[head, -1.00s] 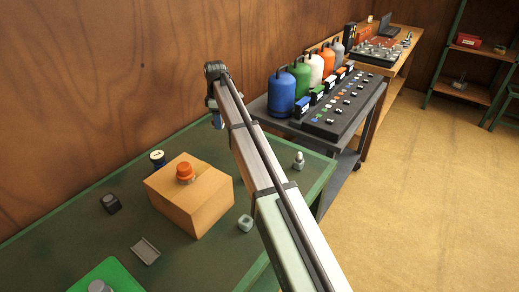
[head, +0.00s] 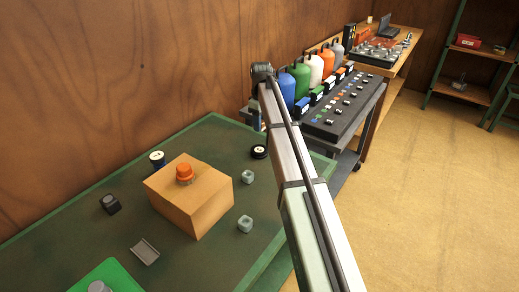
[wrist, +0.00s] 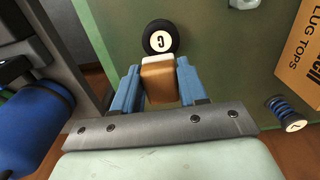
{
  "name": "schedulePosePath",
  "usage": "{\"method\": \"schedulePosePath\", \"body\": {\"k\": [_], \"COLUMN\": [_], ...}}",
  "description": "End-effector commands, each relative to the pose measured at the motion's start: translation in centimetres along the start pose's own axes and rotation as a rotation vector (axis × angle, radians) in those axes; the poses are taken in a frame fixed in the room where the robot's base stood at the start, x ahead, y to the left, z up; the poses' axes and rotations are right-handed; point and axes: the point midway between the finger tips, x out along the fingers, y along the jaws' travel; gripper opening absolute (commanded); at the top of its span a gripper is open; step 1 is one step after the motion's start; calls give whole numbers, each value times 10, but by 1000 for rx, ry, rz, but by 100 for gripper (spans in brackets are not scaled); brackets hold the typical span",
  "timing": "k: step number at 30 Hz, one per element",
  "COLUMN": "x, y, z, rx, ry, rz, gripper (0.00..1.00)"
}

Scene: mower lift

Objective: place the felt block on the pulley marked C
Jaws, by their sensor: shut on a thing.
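The pulley marked C (wrist: 161,38) is a black wheel with a white, lettered face, lying on the green table at the top of the wrist view. It also shows in the head view (head: 259,152), left of my arm. My gripper (wrist: 160,82) has blue fingers shut on the felt block (wrist: 160,80), a tan block with a brown front. In the wrist view the block is just below the pulley and its upper edge meets the pulley's lower rim; I cannot tell whether they touch. In the head view my gripper (head: 256,118) is small at the table's far end, and the block is hidden.
A cardboard box (head: 205,207) with an orange knob stands mid-table. A trolley with coloured bottles (head: 316,74) stands beyond the table.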

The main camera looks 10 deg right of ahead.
Motion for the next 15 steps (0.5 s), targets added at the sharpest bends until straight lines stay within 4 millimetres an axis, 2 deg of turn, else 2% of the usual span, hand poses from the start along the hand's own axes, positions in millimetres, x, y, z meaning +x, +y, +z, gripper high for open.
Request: {"method": "schedulePosePath", "body": {"k": [5, 12, 15], "x": [13, 51, 61], "y": [0, -1, 0], "z": [0, 0, 0], "rx": [21, 20, 20], "ry": [-1, -1, -1], "rz": [-1, -1, -1], "gripper": [12, 12, 12]}}
